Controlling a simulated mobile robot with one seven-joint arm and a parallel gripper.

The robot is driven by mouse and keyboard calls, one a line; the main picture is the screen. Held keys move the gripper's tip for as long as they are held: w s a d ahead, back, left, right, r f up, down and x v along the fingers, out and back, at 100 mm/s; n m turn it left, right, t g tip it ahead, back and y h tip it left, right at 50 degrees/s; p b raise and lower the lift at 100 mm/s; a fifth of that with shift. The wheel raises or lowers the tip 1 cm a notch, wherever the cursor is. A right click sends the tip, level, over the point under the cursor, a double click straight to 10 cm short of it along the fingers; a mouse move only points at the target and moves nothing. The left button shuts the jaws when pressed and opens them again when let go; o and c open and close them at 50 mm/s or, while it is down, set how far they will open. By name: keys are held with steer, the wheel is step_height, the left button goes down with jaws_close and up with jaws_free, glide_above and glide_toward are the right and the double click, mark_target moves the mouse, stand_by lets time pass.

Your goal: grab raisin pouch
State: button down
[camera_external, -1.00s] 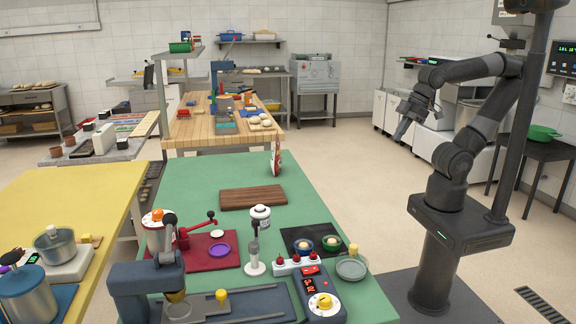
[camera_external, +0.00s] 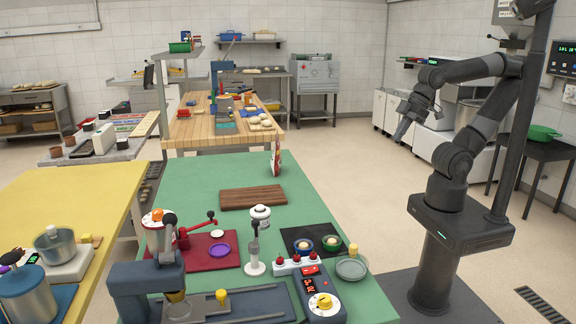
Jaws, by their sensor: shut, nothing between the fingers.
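A small upright pouch (camera_external: 276,157), white and red, stands near the far right edge of the green table (camera_external: 205,178). It looks like the raisin pouch, but its label is too small to read. My gripper (camera_external: 401,131) hangs in the air to the right of the table, pointing down. It is shut and empty, well apart from the pouch.
A brown cutting board (camera_external: 253,197) lies in front of the pouch. Open floor (camera_external: 345,165) lies between table and my base.

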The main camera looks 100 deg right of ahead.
stand_by(0.3)
steer(key=c, duration=1.1)
jaws_free()
steer(key=shift+c, duration=0.2)
